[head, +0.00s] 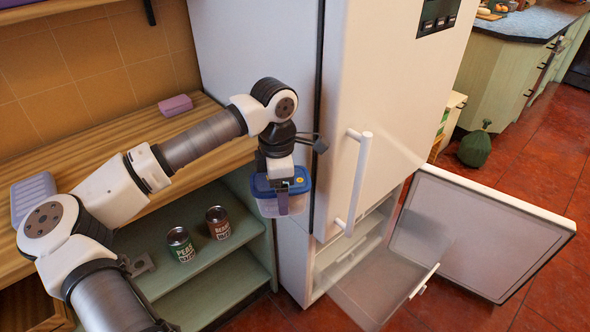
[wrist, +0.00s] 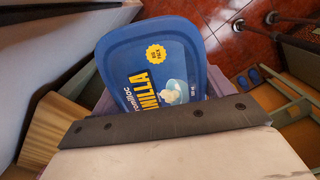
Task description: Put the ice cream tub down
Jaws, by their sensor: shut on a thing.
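The ice cream tub (head: 266,208) has a blue lid and pale translucent sides. My gripper (head: 284,190) is shut on it and holds it in the air, close to the left side of the white fridge (head: 385,90) and in front of the green shelf unit. In the wrist view, the tub's blue lid (wrist: 150,65) faces the camera, with yellow "VANILLA" lettering and a picture of a scoop. My gripper's dark edge (wrist: 165,120) hides the near part of the tub.
The fridge's lower door (head: 480,235) is swung open to the right, with a clear drawer (head: 385,285) pulled out. Two cans (head: 180,245) stand on the green shelf (head: 225,258). A wooden counter (head: 120,140) holds two purple items (head: 175,105).

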